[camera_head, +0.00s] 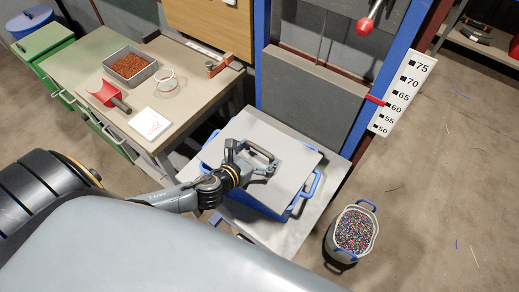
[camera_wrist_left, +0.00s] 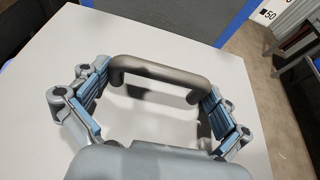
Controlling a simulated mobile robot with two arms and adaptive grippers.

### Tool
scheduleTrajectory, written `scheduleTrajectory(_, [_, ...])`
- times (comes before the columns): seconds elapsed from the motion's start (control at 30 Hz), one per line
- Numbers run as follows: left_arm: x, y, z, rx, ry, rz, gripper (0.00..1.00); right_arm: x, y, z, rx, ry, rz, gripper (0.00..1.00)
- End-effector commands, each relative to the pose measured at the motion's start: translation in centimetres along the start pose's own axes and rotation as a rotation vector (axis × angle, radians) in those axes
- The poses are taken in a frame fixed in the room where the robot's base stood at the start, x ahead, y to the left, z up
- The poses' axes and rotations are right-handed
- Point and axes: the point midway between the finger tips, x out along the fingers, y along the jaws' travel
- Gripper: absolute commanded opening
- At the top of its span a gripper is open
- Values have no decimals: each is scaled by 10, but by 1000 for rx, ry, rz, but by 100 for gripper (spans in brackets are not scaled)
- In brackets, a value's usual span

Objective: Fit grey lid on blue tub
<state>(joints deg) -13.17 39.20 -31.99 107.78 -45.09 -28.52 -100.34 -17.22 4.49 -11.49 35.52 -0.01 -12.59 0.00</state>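The grey lid (camera_head: 285,190) is a flat square plate with a dark bar handle (camera_wrist_left: 160,73) on top. It is over the blue tub (camera_head: 262,206) and covers most of its top. Blue tub handles (camera_head: 311,184) show past the lid's edges. I cannot tell whether the lid touches the tub's rim all round. My left gripper (camera_head: 262,160) is at the lid's handle. In the left wrist view its finger pads (camera_wrist_left: 158,82) sit against the two ends of the handle, spread wide. My right gripper is not in view.
The tub stands on a grey platform (camera_head: 283,238) before a blue-framed press with a height scale (camera_head: 403,95). A grey bin of coloured granules (camera_head: 354,232) stands on the floor at right. A workbench (camera_head: 190,88) with a copper-filled tray (camera_head: 130,66) and red scoop (camera_head: 104,94) is at left.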

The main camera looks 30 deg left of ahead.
Motion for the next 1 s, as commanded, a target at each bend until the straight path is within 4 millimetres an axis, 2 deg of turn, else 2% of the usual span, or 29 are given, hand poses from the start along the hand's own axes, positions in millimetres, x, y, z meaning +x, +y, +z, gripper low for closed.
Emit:
scheduleTrajectory(0.27, [-4,1,2,2,-4,1,100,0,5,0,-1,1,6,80])
scheduleTrajectory(0.37, [-17,1,2,3,-3,0,100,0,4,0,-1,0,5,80])
scheduleTrajectory(0.7, [-85,1,0,2,1,0,100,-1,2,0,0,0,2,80])
scheduleTrajectory(0.83, [-103,0,0,1,0,0,100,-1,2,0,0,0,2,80])
scheduleTrajectory(1.0, [-116,0,0,0,-1,0,100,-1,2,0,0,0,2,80])
